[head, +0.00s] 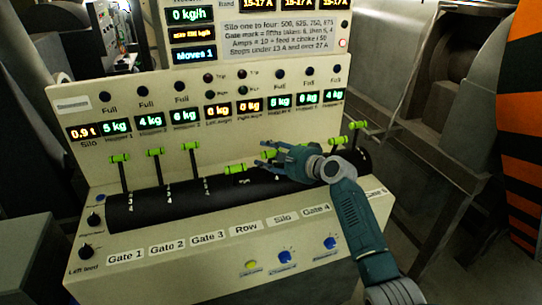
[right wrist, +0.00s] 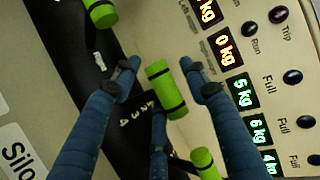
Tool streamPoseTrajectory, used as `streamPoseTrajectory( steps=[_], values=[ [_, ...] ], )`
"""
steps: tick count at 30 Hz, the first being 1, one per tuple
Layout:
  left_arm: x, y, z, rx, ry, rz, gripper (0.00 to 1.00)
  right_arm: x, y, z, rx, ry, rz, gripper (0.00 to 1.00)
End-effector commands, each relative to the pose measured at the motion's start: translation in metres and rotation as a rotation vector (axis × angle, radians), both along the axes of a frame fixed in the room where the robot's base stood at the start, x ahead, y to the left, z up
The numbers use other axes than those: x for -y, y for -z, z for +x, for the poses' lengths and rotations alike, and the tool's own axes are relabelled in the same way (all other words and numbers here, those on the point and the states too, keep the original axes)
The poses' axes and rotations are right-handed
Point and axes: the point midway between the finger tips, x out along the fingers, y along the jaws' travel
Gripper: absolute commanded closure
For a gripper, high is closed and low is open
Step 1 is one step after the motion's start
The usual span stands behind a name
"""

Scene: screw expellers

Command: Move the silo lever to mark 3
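The silo lever's green handle (right wrist: 166,90) is in the middle of the right wrist view, with a dark band round it. Its scale (right wrist: 137,113) is beside it on the black drum, with small digits; which mark the lever stands at I cannot tell. My right gripper (right wrist: 160,78) is open, with fingers on either side of the handle and a third finger below it. No clear contact shows. In the head view my right gripper (head: 264,150) reaches in from the right and partly hides the handle. My left gripper is out of view.
The Row lever (head: 237,168) is close on the left and a Gate 4 lever handle (right wrist: 205,163) is close on the other side. Gate levers (head: 155,152) stand further left and another lever (head: 357,125) at far right. Knobs (head: 285,257) are on the front panel.

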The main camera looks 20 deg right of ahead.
Motion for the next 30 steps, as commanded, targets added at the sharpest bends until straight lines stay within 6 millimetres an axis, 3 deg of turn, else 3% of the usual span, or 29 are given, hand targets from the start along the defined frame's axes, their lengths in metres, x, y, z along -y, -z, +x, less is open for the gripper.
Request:
streamPoseTrajectory(
  steps=[12,24,30],
  values=[
    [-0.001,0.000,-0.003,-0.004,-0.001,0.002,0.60,0.008,-0.002,-0.007,0.002,0.006,-0.006,0.52],
    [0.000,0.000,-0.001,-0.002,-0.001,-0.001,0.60,0.037,-0.025,-0.074,0.002,0.002,-0.009,0.52],
    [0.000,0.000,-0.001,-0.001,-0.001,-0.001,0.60,0.046,-0.033,-0.097,0.001,0.001,-0.007,0.52]
  ],
)
